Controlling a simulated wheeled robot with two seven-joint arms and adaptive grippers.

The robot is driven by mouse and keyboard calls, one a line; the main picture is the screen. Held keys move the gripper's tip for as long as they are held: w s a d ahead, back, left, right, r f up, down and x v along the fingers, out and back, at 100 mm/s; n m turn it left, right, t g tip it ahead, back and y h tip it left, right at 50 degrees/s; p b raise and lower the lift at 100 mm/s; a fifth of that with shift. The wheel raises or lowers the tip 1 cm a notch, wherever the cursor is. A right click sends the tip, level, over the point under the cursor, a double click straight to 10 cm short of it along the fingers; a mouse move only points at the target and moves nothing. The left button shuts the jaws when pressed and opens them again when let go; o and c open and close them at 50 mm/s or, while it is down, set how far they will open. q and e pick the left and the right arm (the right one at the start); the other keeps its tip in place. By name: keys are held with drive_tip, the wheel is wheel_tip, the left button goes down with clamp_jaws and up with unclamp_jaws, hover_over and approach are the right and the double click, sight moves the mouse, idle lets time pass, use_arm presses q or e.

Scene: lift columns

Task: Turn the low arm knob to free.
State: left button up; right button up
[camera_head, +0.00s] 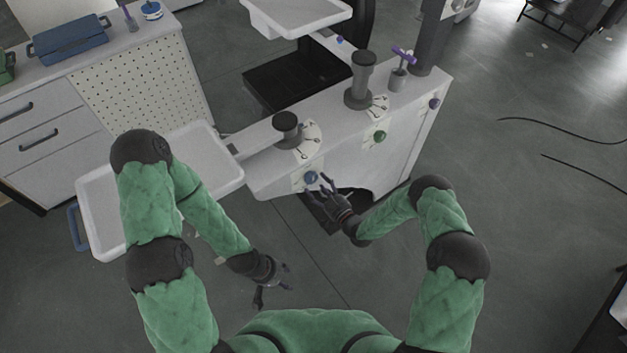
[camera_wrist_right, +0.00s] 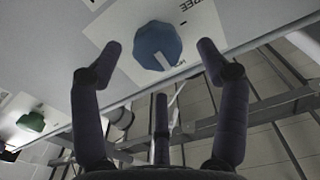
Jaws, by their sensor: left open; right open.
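A blue knob (camera_head: 311,178) sits on a white label on the front face of the white lift unit, at its left part. In the right wrist view the blue knob (camera_wrist_right: 157,46) shows close up, with a pale pointer mark and the letters "REE" on the label (camera_wrist_right: 200,20). My right gripper (camera_head: 324,185) is open just in front of the blue knob. In the wrist view its fingertips (camera_wrist_right: 158,56) stand on either side of the knob, seemingly apart from it. My left gripper (camera_head: 274,287) is open and empty, low over the floor.
A green knob (camera_head: 379,137) is on the same face, further right; it also shows in the wrist view (camera_wrist_right: 31,121). Dark posts (camera_head: 287,128) with dial plates stand on the unit's top. A white tray (camera_head: 105,247) is at left, near my left arm. Floor between my arms is clear.

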sight(313, 179)
drive_tip(key=shift+x, duration=1.85)
drive_tip(key=c, duration=1.1)
